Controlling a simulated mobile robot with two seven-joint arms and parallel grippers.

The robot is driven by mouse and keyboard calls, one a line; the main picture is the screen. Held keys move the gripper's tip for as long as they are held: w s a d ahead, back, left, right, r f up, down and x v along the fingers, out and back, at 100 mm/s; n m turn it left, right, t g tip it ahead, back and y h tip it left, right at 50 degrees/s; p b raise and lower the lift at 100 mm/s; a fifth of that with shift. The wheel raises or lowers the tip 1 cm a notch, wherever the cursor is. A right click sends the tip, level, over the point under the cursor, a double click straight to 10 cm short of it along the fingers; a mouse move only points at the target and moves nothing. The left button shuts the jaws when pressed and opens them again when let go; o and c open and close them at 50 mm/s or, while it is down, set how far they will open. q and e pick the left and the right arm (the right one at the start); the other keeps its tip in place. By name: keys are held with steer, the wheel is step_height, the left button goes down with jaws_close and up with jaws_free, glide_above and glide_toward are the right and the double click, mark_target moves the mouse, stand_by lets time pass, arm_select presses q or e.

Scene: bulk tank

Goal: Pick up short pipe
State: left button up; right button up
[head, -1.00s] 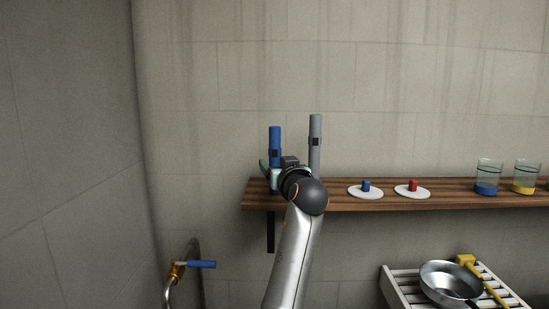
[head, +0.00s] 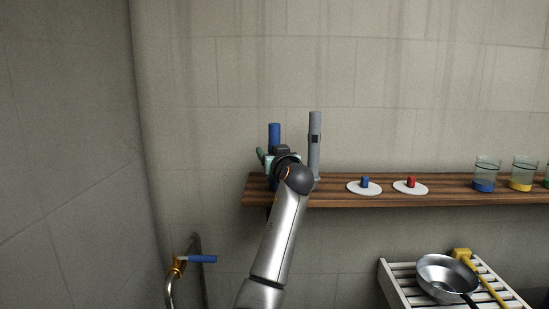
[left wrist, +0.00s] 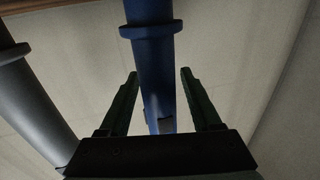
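The blue pipe (head: 274,136) stands upright near the left end of the wooden shelf and is the shorter of two pipes. The taller grey pipe (head: 314,140) stands just right of it. My left gripper (head: 268,158) is at the blue pipe and hides its lower part in the head view. In the left wrist view, the blue pipe (left wrist: 150,55) runs between the two open green fingers (left wrist: 158,78), with a gap on each side. The grey pipe (left wrist: 30,105) is at the left there. My right gripper is not in view.
The wooden shelf (head: 450,191) also holds two white discs (head: 364,188) (head: 410,188) with a blue and a red piece, and glass jars (head: 486,175) at the right. Below are a blue-handled tap (head: 202,259) and a slatted rack (head: 397,285) with a metal pan (head: 446,277).

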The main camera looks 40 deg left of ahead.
arm_select(q)
jaws_close()
steer(key=shift+r, duration=0.1)
stand_by(0.5)
